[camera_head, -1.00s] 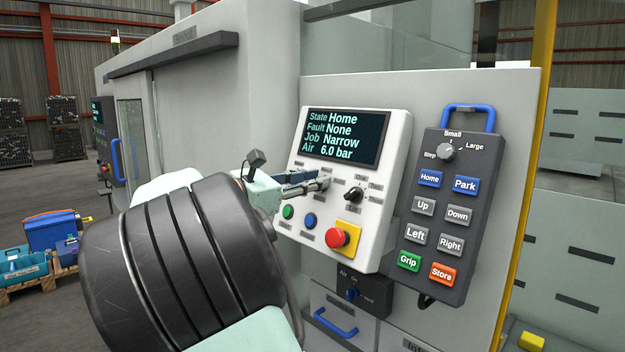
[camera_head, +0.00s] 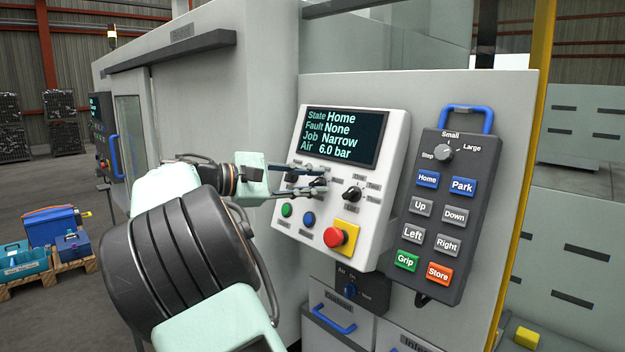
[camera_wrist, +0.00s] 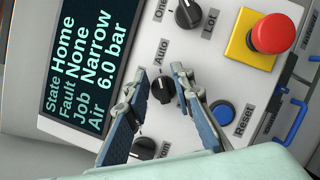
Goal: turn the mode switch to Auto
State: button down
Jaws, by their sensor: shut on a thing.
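The mode switch is a small black knob (camera_wrist: 163,88) on the white control panel (camera_head: 377,228), with the label Auto (camera_wrist: 162,52) beside it in the wrist view. My gripper (camera_wrist: 160,72) has one finger on each side of this knob and is shut on it. In the wrist view a gap shows between the fingertips, with the knob within it. In the head view my gripper (camera_head: 319,176) reaches the panel from the left, and its fingers largely hide the switch. Which way the knob's pointer faces is too small to tell.
The One/Lot knob (camera_head: 352,194), a red stop button (camera_head: 335,238), a blue Reset button (camera_head: 309,219) and a green button (camera_head: 287,210) are close by. Another knob (camera_wrist: 145,148) lies near the left finger. A grey pendant (camera_head: 440,215) hangs at the right.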

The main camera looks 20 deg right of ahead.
jog(key=shift+m, duration=0.4)
jog(key=c, duration=2)
grip_release()
jog(key=shift+a, duration=0.1)
jog(key=a, duration=0.4)
jog(key=a+r, duration=0.1)
jog(key=a, duration=0.3)
jog(key=a+r, duration=0.1)
jog(key=a, duration=0.2)
jog(key=shift+s+a, duration=0.25)
jog(key=shift+a, duration=0.15)
jog(key=shift+d, duration=0.1)
